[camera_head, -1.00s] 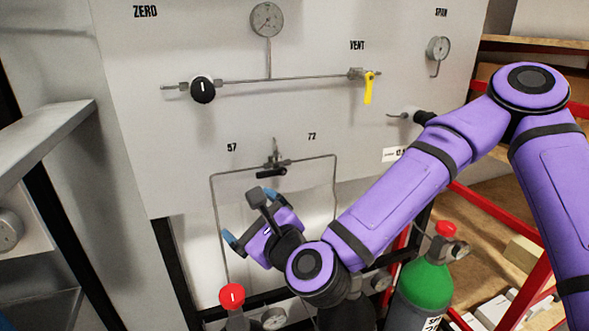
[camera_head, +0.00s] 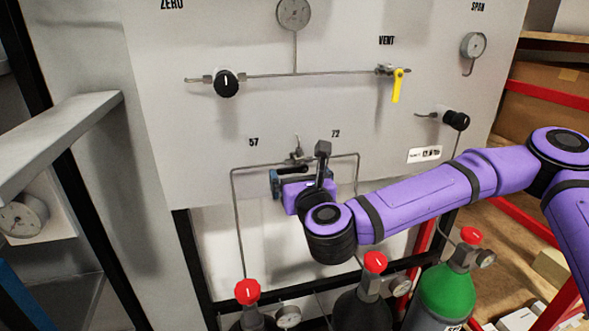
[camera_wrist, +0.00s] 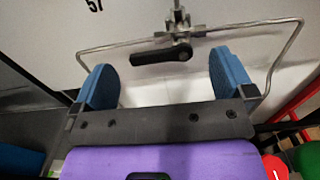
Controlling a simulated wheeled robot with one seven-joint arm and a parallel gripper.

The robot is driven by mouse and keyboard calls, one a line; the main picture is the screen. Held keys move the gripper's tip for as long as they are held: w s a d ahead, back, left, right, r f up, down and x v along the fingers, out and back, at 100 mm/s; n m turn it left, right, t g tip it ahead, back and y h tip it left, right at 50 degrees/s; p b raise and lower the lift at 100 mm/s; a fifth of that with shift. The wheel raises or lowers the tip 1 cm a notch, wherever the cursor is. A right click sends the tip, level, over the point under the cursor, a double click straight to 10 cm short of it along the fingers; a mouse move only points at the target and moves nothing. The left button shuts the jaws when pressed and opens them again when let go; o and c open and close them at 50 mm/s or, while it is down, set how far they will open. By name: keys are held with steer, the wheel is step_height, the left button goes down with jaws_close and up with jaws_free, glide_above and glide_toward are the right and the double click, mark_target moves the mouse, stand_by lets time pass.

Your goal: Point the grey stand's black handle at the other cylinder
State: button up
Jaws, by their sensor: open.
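The black handle (camera_wrist: 160,56) sits on a small valve between the labels 57 and 72 on the light grey panel (camera_head: 190,130). In the wrist view it lies nearly level, its free end pointing left, towards the 57 side. In the head view the handle (camera_head: 290,168) is partly hidden by my gripper (camera_head: 301,180). In the wrist view my gripper (camera_wrist: 162,75) is open, with one blue finger on each side of the handle, apart from it. Two dark cylinders with red caps, left (camera_head: 252,322) and middle (camera_head: 362,312), stand below.
Thin pipes (camera_head: 237,215) run down from the valve on both sides. A green cylinder (camera_head: 447,292) stands at the right. Above are a black knob (camera_head: 226,84), a yellow vent lever (camera_head: 397,88) and gauges. A grey ledge (camera_head: 70,125) juts in at left; red shelving is at right.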

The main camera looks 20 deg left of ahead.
mark_target(293, 168)
steer(key=shift+x, duration=1.75)
steer(key=c, duration=0.9)
steer(key=shift+o, duration=0.2)
